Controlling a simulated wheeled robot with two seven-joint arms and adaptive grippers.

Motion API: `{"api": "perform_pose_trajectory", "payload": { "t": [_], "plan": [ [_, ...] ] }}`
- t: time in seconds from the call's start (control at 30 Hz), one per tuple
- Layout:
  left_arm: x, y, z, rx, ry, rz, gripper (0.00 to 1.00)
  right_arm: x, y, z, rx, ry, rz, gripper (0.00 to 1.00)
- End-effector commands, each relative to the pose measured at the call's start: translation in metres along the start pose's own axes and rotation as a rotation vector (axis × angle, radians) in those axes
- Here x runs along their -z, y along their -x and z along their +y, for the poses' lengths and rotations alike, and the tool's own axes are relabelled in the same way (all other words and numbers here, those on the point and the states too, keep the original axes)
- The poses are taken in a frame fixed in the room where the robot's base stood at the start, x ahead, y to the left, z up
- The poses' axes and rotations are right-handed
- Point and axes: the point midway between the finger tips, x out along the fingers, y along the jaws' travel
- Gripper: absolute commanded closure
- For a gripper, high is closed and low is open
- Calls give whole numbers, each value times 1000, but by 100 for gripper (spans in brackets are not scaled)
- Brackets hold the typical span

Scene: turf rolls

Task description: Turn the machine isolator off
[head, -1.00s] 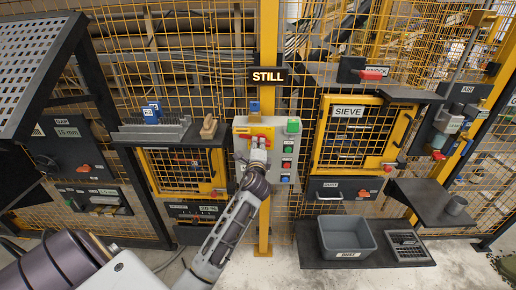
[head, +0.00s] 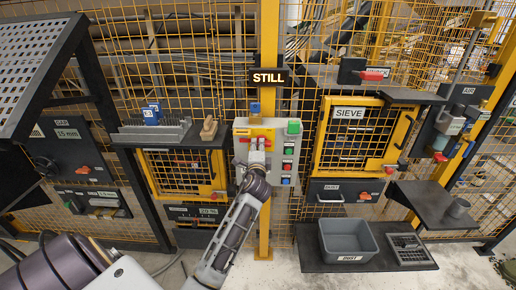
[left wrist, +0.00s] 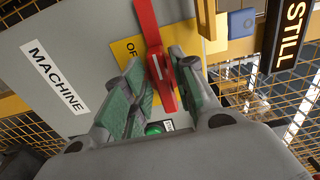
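The machine isolator is a red handle (left wrist: 150,30) on a yellow plate (left wrist: 128,48), fixed to a light grey panel (head: 242,168) below the STILL sign. The plate's lettering is partly hidden by my fingers; "OF" shows. In the left wrist view, my left gripper (left wrist: 163,72) has one finger on each side of the handle, close against it, and looks shut on it. My right gripper is not in view.
Coloured buttons (head: 288,165) line the panel's right side, close to my gripper. A MACHINE label (left wrist: 55,76) is beside the plate. A shelf (head: 165,139) with a brush stands left; the yellow SIEVE door (head: 393,140) is right. A grey dust bin (head: 348,257) sits lower right.

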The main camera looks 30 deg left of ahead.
Motion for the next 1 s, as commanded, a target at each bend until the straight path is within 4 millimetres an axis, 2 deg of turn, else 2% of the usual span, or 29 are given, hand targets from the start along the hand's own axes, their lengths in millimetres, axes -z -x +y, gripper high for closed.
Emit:
{"api": "perform_pose_trajectory", "payload": {
  "t": [0.57,1.0],
  "plan": [
    [0,5,0,2,-2,1,62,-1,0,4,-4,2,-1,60],
    [0,44,0,0,-1,1,62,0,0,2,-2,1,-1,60]
  ]
}}
